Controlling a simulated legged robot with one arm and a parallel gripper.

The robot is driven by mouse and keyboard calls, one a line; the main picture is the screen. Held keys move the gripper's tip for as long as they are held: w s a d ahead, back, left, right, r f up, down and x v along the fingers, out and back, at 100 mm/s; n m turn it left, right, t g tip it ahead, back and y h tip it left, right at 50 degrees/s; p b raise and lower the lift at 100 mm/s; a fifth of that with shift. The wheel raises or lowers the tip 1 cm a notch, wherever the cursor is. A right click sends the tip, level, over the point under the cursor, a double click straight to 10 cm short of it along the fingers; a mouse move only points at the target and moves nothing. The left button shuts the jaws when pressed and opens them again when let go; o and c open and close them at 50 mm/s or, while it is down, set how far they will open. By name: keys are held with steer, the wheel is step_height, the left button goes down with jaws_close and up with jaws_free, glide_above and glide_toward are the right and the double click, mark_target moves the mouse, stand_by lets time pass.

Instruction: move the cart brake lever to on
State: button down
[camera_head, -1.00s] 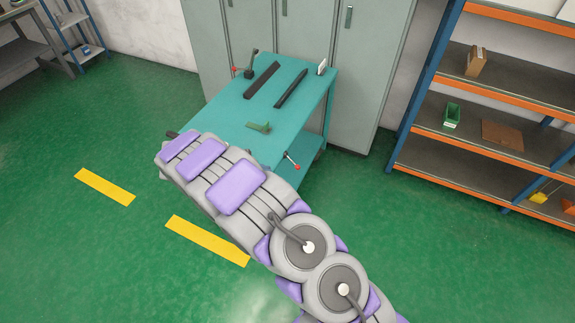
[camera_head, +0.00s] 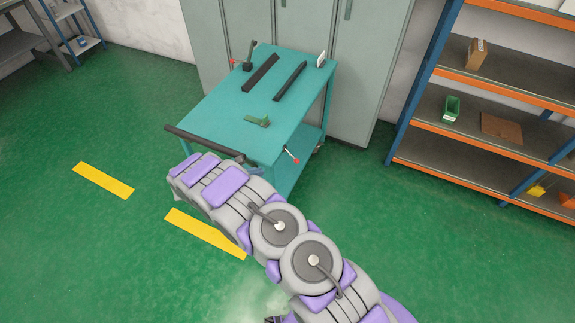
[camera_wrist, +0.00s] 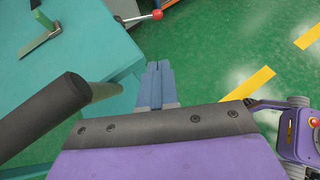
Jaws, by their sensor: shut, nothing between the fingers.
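The teal cart (camera_head: 225,115) stands before the grey lockers. A lever with a red knob (camera_head: 292,155) juts from its near right side; it also shows at the top of the wrist view (camera_wrist: 156,15). Another red knob (camera_head: 233,61) shows at the cart's far left edge. I cannot tell from any marking which position is on. My gripper (camera_wrist: 158,66) is shut and empty, its blue-grey fingertips over the green floor beside the cart, short of and apart from the red-knob lever. In the head view my arm mostly hides the gripper.
The cart's black push handle (camera_head: 205,143) is close to my gripper, at the left of the wrist view (camera_wrist: 40,115). Orange-edged shelves (camera_head: 480,140) stand right. Open floor lies left.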

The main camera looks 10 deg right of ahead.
steer(key=b, duration=0.2)
glide_toward(295, 163)
step_height(295, 163, down, 4)
steer(key=d, duration=0.1)
steer(key=w+d, duration=0.1)
steer(key=d, duration=0.1)
steer(key=w+d, duration=0.1)
steer(key=shift+w+d+r, duration=0.3)
steer(key=shift+d, duration=0.1)
